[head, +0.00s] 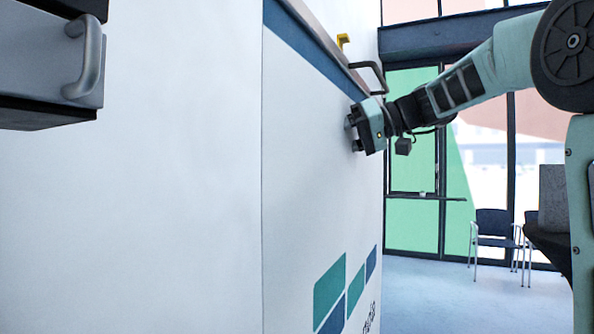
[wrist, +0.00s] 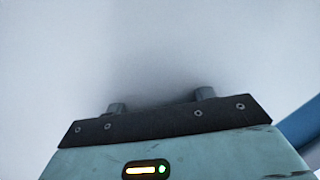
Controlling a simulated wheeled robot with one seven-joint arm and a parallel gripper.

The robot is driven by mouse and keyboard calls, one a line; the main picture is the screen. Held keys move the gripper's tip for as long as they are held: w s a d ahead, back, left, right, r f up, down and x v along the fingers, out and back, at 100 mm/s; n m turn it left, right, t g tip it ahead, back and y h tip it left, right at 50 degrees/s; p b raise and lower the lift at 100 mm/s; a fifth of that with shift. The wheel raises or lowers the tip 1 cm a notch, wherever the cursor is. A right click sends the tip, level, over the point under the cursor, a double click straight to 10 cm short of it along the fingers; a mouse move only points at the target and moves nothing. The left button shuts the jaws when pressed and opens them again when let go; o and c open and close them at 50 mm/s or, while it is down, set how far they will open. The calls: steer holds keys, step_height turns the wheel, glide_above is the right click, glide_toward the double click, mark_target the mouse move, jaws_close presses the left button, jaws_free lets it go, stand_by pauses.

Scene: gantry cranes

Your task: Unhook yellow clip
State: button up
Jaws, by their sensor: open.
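A small yellow clip (head: 343,40) sits on top of the white panel's upper edge, just left of a dark bar handle (head: 371,74). My gripper (head: 350,134) is below the clip and the handle, close in front of the white panel (head: 310,180). Its two fingers point at the panel face. In the wrist view the fingertips (wrist: 160,102) stand apart with only blank white surface beyond them. The gripper is open and empty. The clip is not visible in the wrist view.
A grey drawer front with a metal handle (head: 88,60) juts in at the upper left. To the right are tall windows and a chair (head: 493,230) on a pale blue floor (head: 430,300). The floor between panel and chair is clear.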

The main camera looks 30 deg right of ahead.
steer(key=a+f+g, duration=0.2)
steer(key=a+f, duration=0.3)
steer(key=a, duration=0.1)
steer(key=shift+w+a, duration=0.15)
steer(key=shift+w, duration=0.2)
steer(key=shift+f, duration=0.1)
steer(key=s+a+f+g+h, duration=0.25)
steer(key=s+a+f, duration=0.25)
steer(key=a+f, duration=0.4)
steer(key=s+a+f+g+h, duration=0.2)
steer(key=s+a+f+g, duration=0.4)
steer(key=f, duration=0.5)
steer(key=s+a+f+n+h, duration=0.1)
steer(key=s+f+n+h, duration=0.1)
steer(key=s+f, duration=0.5)
steer(key=s+a+f+n+t+h, duration=0.1)
steer(key=s+a+f+n+h, duration=0.1)
steer(key=s+f, duration=0.6)
steer(key=shift+s+n+h, duration=0.4)
steer(key=shift+s+h, duration=0.35)
steer(key=shift+s, duration=0.05)
